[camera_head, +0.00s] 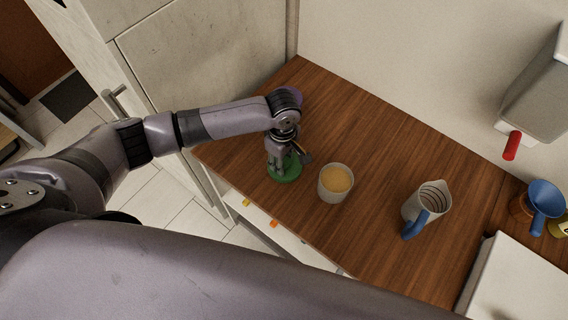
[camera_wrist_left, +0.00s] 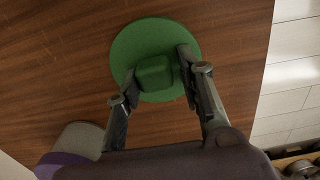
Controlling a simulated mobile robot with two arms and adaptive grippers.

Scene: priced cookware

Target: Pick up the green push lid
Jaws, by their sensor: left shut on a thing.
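The green push lid (camera_head: 287,172) is a flat round disc on the wooden counter, left of a pale cup, in the head view. In the left wrist view the lid (camera_wrist_left: 128,47) shows a raised square knob in its middle. My left gripper (camera_head: 277,170) points down over the lid. In the wrist view its two fingers (camera_wrist_left: 156,79) are shut on the knob, one on each side. I cannot tell whether the lid is touching the counter. My right gripper is not in view.
A pale cup (camera_head: 335,184) with tan contents stands close right of the lid. A jug with a blue handle (camera_head: 427,207) stands farther right. A blue funnel-like item (camera_head: 545,197) is at the far right. The counter (camera_head: 375,150) is clear behind the cup.

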